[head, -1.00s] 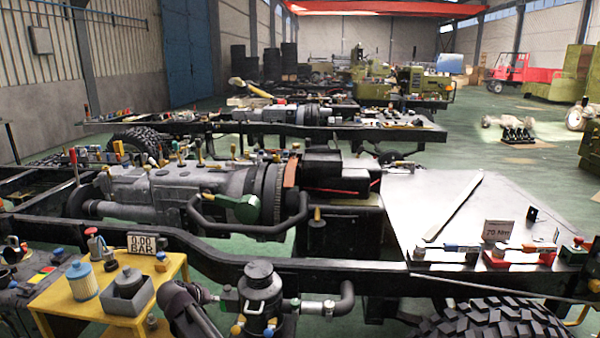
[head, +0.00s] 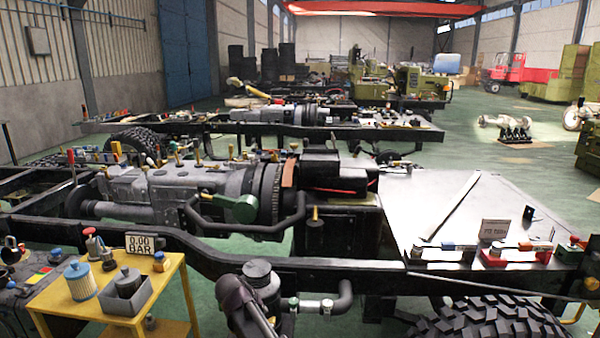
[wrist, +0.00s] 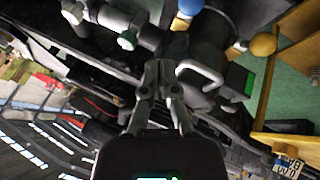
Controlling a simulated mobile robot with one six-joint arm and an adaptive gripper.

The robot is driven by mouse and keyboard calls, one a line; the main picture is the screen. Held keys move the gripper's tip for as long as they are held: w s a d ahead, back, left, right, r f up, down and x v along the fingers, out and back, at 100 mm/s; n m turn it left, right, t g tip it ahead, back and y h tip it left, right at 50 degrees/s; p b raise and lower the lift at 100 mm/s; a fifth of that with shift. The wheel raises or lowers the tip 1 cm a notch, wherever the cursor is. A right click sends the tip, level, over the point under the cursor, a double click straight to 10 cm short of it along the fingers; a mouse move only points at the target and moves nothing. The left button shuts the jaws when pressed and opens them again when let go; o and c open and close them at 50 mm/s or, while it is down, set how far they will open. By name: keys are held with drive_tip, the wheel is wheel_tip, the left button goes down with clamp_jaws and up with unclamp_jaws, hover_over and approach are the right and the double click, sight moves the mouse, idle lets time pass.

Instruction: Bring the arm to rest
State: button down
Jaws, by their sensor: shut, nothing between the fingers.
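In the wrist view my gripper (wrist: 159,72) is shut and empty, its two grey fingertips together. Beyond the fingertips are dark pipework and a white-grey fitting (wrist: 128,40); the gap between cannot be judged. In the head view a dark link of my arm (head: 240,305) shows at the bottom edge, in front of a black cylindrical housing (head: 258,272) with a bent pipe (head: 345,298). My gripper cannot be made out in the head view.
A yellow cart (head: 60,300) with a blue-and-white filter, a tray and a gauge stands left of my arm. The black chassis rail (head: 380,270) crosses behind it. A tyre (head: 490,318) and a metal plate (head: 400,215) lie to the right. Green floor shows beyond.

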drive_tip(key=s+d+f+m+g+y, duration=0.1)
drive_tip(key=s+d+g, duration=0.1)
drive_tip(key=s+d, duration=0.5)
drive_tip(key=s+d+f+m+g+y, duration=0.15)
drive_tip(key=s+d, duration=0.25)
drive_tip(key=d, duration=0.8)
drive_tip(key=s+d+f+m+g+y, duration=0.1)
drive_tip(key=s+d+g+y, duration=0.1)
drive_tip(key=s+d, duration=0.5)
wheel_tip(320, 180, up, 17)
drive_tip(key=w+d+p, duration=0.2)
drive_tip(key=p, duration=1.4)
drive_tip(key=shift+d+p, duration=0.25)
drive_tip(key=shift+p, duration=0.05)
drive_tip(key=shift+f+n+h, duration=0.1)
drive_tip(key=shift+n+h, duration=0.15)
